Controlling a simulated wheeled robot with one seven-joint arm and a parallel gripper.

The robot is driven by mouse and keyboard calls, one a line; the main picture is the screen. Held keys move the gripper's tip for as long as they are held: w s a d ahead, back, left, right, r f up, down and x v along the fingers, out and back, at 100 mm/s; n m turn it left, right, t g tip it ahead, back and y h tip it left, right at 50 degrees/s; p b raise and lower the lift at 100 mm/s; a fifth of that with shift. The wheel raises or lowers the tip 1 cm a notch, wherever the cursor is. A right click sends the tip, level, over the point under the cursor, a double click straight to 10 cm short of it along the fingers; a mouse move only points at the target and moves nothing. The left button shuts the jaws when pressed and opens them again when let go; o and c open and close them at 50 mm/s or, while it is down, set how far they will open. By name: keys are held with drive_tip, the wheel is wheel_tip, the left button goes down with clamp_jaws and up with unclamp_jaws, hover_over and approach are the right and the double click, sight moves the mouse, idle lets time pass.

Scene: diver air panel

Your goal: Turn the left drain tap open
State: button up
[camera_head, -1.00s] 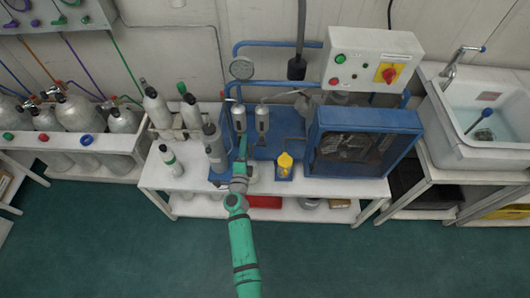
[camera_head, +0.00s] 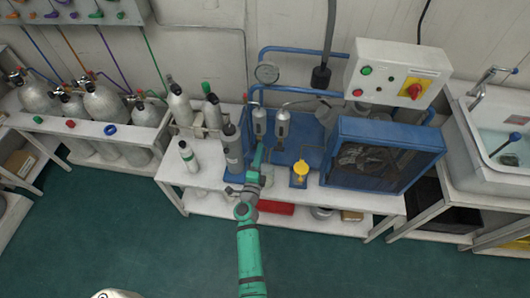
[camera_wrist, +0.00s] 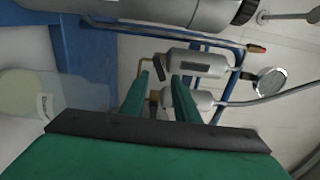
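Two metal filter cylinders stand on the blue compressor frame: the left filter (camera_head: 259,121) and the right filter (camera_head: 282,125). In the wrist view they lie sideways, the left filter (camera_wrist: 197,63) above the right one. The left drain tap (camera_wrist: 155,62) is a small brass fitting at the left filter's lower end, with a dark part hanging from it. My gripper (camera_head: 259,153) is below the left filter. In the wrist view my gripper (camera_wrist: 162,70) has its two green fingers apart, with the tap between or just beyond their tips. Contact cannot be told. In the head view the tap is hidden.
A tall grey cylinder (camera_head: 232,150) stands close left of my gripper. A yellow object (camera_head: 300,169) stands to the right, before the blue fan housing (camera_head: 385,155). A pressure gauge (camera_head: 267,73) and blue pipes are behind. A small bottle (camera_head: 188,156) stands farther left.

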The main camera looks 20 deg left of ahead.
drive_tip(key=s+a+y, duration=0.1)
drive_tip(key=s+a, duration=0.1)
drive_tip(key=s, duration=0.9)
drive_tip(key=shift+n, duration=0.4)
drive_tip(key=shift+d, duration=0.1)
